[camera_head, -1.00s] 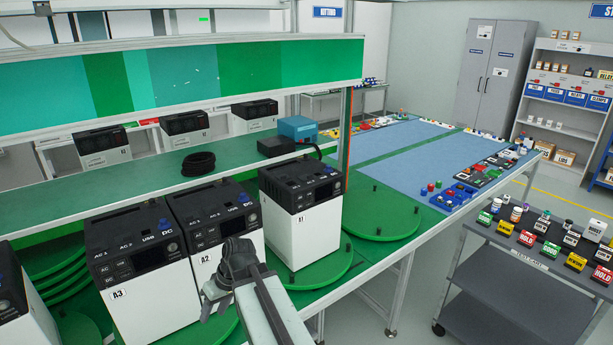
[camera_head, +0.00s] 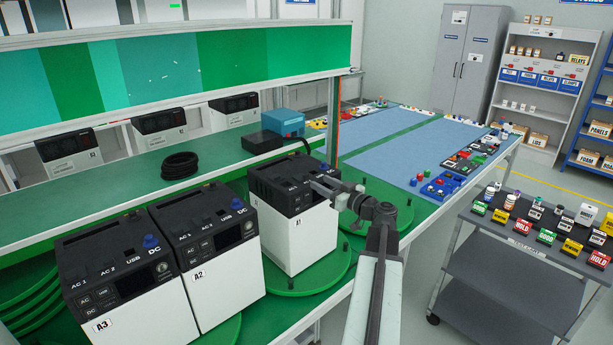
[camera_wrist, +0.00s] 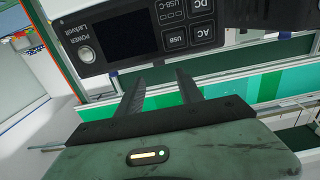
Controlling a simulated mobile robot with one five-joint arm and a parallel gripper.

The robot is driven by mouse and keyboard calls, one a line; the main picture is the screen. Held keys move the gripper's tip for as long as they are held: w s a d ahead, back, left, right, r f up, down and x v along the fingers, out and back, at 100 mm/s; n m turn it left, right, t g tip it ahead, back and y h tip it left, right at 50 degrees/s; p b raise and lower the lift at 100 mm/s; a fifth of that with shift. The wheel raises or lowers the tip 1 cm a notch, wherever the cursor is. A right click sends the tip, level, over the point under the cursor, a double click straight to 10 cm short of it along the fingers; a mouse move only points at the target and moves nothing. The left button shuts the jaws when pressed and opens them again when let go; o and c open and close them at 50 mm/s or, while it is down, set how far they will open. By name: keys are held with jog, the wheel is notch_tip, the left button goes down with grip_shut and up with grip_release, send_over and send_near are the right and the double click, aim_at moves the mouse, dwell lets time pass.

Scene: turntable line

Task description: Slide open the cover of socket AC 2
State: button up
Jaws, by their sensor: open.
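Three white power units with black tops stand along the near bench: A3 (camera_head: 150,315), A2 (camera_head: 225,278) and A1 (camera_head: 300,240). AC 1 and AC 2 are lettered on the tops of A3 and A2. The lettering on A1's top is too small to read, and its AC 2 cover cannot be made out. My gripper (camera_head: 322,186) is at the right side of A1's top, partly covering it. In the wrist view A1's front panel (camera_wrist: 130,38) appears upside down, and my gripper (camera_wrist: 160,78) shows two spread fingers with nothing between them. Contact with A1 cannot be told.
A1 stands on a green round plate (camera_head: 325,277); another green plate (camera_head: 385,212) lies to its right. A shelf behind holds a black cable coil (camera_head: 180,166) and a blue box (camera_head: 284,122). A grey cart (camera_head: 500,235) stands at the right.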

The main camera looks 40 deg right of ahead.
aim_at(307, 175)
jog(key=w, duration=0.7)
jog(key=shift+w+d, duration=0.25)
grip_shut()
dwell(1.1)
